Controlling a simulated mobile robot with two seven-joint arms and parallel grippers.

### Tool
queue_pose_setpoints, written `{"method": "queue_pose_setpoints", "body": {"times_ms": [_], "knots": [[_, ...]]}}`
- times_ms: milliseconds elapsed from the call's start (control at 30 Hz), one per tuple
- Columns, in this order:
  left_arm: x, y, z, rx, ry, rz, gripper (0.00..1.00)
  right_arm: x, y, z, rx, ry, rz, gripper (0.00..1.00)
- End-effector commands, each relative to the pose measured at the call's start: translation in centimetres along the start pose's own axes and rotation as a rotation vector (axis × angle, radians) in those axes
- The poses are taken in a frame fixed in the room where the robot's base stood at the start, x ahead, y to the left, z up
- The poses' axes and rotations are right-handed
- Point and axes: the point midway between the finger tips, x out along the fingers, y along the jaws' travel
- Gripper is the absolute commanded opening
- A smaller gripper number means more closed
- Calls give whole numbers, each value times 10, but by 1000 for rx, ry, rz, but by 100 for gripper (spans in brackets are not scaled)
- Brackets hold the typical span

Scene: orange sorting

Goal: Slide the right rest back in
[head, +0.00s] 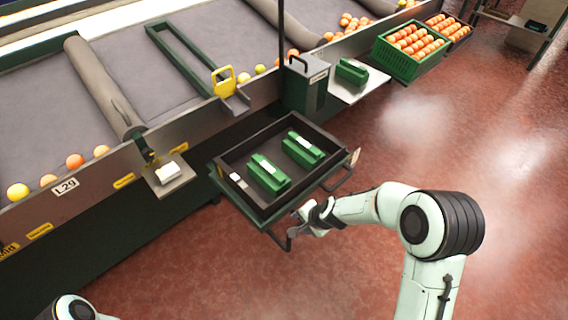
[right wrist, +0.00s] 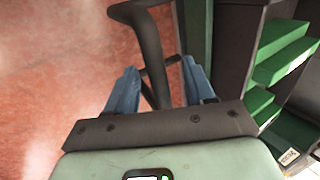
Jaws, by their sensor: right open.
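The pulled-out rest (head: 232,193) is a dark green frame beside the conveyor's side. A black tray (head: 228,167) sits on it, holding two green blocks with white labels and a small white item. A dark bar handle (head: 289,236) runs along the rest's outer side. My right gripper (head: 302,214) is at this handle, near its front end. In the right wrist view, the handle (right wrist: 149,45) passes between the two blue fingers of my right gripper (right wrist: 161,75). The fingers are apart, and I cannot tell whether either touches the bar. My left gripper is out of view.
A grey-green box (head: 306,88) and a white shelf (head: 352,88) with a green block stand behind the tray. A small shelf (head: 168,178) with a white item is left of it. Green crates (head: 408,55) of oranges are farther right. The red floor (head: 400,130) is open.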

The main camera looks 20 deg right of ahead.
Motion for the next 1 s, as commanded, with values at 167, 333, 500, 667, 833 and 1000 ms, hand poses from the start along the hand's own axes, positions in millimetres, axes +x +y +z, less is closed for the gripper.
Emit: {"method": "queue_pose_setpoints", "body": {"times_ms": [167,333,500,667,833,1000], "knots": [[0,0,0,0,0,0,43,0,0,0,0,0,0,8],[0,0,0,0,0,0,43,0,0,0,0,0,0,0],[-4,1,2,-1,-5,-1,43,2,-6,0,-1,-1,1,0],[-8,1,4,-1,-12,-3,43,6,-14,0,-2,0,0,0],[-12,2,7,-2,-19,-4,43,10,-21,0,-3,0,-1,0],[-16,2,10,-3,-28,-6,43,14,-29,0,-3,0,-2,0]]}}
